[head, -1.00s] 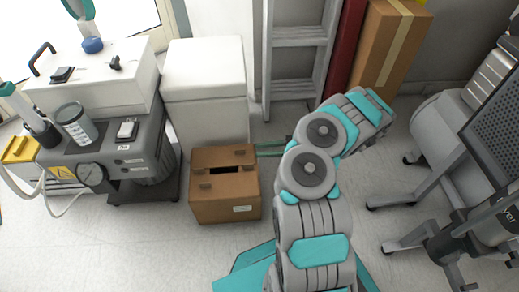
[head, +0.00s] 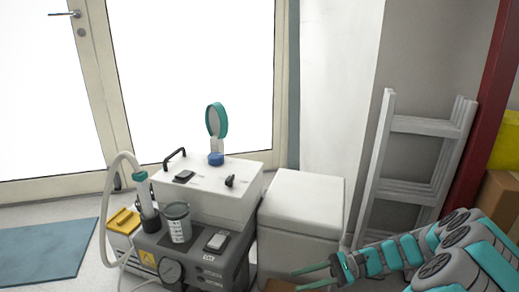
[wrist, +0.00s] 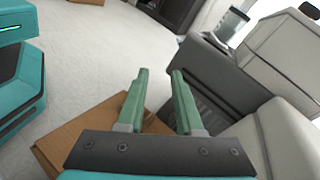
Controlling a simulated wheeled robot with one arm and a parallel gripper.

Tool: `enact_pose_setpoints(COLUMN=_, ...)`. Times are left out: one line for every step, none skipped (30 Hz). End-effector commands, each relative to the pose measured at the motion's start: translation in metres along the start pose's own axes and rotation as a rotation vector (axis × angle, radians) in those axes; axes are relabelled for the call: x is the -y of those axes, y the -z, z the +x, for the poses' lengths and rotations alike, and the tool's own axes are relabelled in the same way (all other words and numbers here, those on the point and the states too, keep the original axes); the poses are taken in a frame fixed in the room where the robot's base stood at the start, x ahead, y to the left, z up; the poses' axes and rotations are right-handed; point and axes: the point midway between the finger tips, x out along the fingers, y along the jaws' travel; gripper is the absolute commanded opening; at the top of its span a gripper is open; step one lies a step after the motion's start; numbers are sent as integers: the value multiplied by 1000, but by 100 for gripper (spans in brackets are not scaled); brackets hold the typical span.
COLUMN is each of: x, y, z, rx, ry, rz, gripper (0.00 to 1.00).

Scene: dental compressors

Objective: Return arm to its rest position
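My arm (head: 445,255) reaches in from the lower right of the head view. My gripper (head: 312,277) shows at the bottom, in front of the white cabinet. In the wrist view my gripper (wrist: 160,74) has its two green fingers apart, with nothing between them. The brown cardboard box (wrist: 62,140) lies below and behind the fingers in the wrist view. Only a sliver of that box shows at the bottom edge of the head view.
A grey compressor unit (head: 205,262) with a gauge stands left of the white cabinet (head: 302,205). A ladder (head: 415,150) leans at the right, beside a red post (head: 488,110). A blue mat (head: 45,250) lies at left. In the wrist view, open floor (wrist: 95,50) stretches ahead.

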Motion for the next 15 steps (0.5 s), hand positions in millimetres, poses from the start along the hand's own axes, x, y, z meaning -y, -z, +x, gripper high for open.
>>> enact_pose_setpoints(x=0, y=-17, z=10, rx=-13, ry=-52, rz=-43, gripper=35)
enact_pose_setpoints(x=-1, y=-25, z=15, rx=-22, ry=-81, rz=-64, gripper=35)
enact_pose_setpoints(x=-4, y=-35, z=23, rx=-31, ry=-118, rz=-89, gripper=35)
enact_pose_setpoints(x=-6, y=-43, z=28, rx=-40, ry=-147, rz=-110, gripper=35)
enact_pose_setpoints(x=-9, y=-51, z=33, rx=-49, ry=-177, rz=-131, gripper=35)
enact_pose_setpoints(x=-13, y=-60, z=39, rx=-63, ry=-214, rz=-157, gripper=35)
enact_pose_setpoints(x=-16, y=-66, z=43, rx=-75, ry=-242, rz=-178, gripper=35)
enact_pose_setpoints(x=-19, y=-73, z=47, rx=-88, ry=-270, rz=-198, gripper=35)
enact_pose_setpoints(x=-24, y=-80, z=52, rx=-104, ry=-307, rz=-223, gripper=35)
enact_pose_setpoints(x=-29, y=-87, z=56, rx=-114, ry=-335, rz=-242, gripper=35)
enact_pose_setpoints(x=-33, y=-93, z=59, rx=-126, ry=-363, rz=-262, gripper=35)
enact_pose_setpoints(x=-40, y=-100, z=63, rx=-142, ry=-401, rz=-285, gripper=35)
enact_pose_setpoints(x=-44, y=-105, z=65, rx=-155, ry=-429, rz=-304, gripper=35)
enact_pose_setpoints(x=-49, y=-111, z=68, rx=-170, ry=-455, rz=-323, gripper=35)
enact_pose_setpoints(x=-56, y=-117, z=70, rx=-188, ry=-492, rz=-346, gripper=35)
